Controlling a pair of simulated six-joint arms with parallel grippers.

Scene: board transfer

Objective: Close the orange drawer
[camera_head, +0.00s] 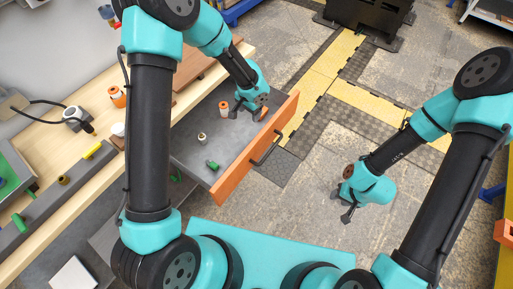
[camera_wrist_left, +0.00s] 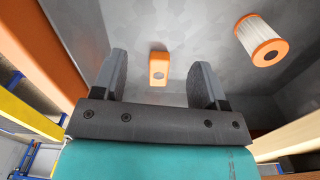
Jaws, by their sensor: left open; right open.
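The orange drawer (camera_head: 228,179) is pulled out from under the wooden workbench, its grey tray open to view. Its orange front panel carries a dark bar handle (camera_head: 266,150). My left gripper (camera_head: 246,112) is over the far end of the drawer's inside, open. In the left wrist view the left gripper's two fingers (camera_wrist_left: 160,85) are spread apart, with a small orange block (camera_wrist_left: 158,69) seen between them on the tray. My right gripper (camera_head: 346,207) is open and empty above the floor, to the right of the drawer front and apart from it.
A white and orange cylinder (camera_head: 224,109) lies in the drawer, also in the left wrist view (camera_wrist_left: 262,40). A green item (camera_head: 212,165) and a small bottle (camera_head: 202,138) are in it too. The workbench (camera_head: 97,110) holds several parts. Floor right of the drawer is clear.

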